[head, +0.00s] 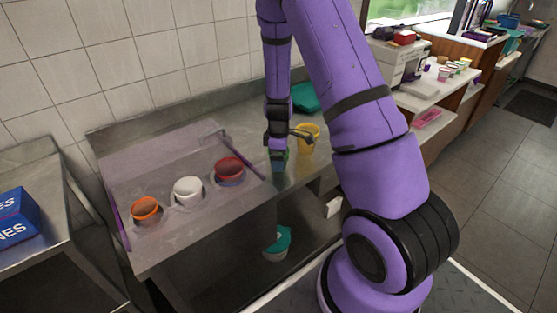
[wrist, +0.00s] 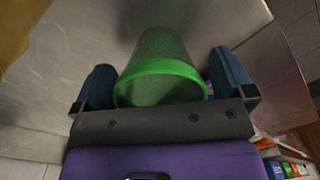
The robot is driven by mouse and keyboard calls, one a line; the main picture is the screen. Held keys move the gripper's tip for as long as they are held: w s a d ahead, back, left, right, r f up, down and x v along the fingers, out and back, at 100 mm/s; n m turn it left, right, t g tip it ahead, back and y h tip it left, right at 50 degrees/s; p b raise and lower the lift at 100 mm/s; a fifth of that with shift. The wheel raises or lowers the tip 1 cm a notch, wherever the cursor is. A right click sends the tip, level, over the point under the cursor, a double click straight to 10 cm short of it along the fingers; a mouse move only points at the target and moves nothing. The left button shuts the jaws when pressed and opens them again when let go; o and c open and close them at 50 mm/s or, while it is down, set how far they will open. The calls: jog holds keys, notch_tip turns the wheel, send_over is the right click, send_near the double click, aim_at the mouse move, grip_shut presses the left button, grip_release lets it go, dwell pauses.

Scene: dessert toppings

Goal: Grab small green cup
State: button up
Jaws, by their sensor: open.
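The small green cup (wrist: 160,68) is between the two blue fingers of my gripper (wrist: 160,85) in the wrist view. Its bright green rim faces the camera and the body tapers away. A small gap shows between the cup and each finger, so my gripper is open around it. In the head view my gripper (head: 279,158) is low over the metal counter (head: 300,175), right of the topping holder. Only a little green shows there, so the cup is mostly hidden behind the fingers.
A yellow cup (head: 309,137) stands close to the right of my gripper. A teal tray (head: 305,97) lies behind. To the left, a holder carries a red cup (head: 229,169), a white cup (head: 187,190) and an orange cup (head: 145,208). A teal-lidded tub (head: 278,243) is on the lower shelf.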

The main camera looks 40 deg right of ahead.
jog(key=shift+c, duration=0.5)
jog(key=c, duration=0.8)
jog(key=shift+r, duration=0.15)
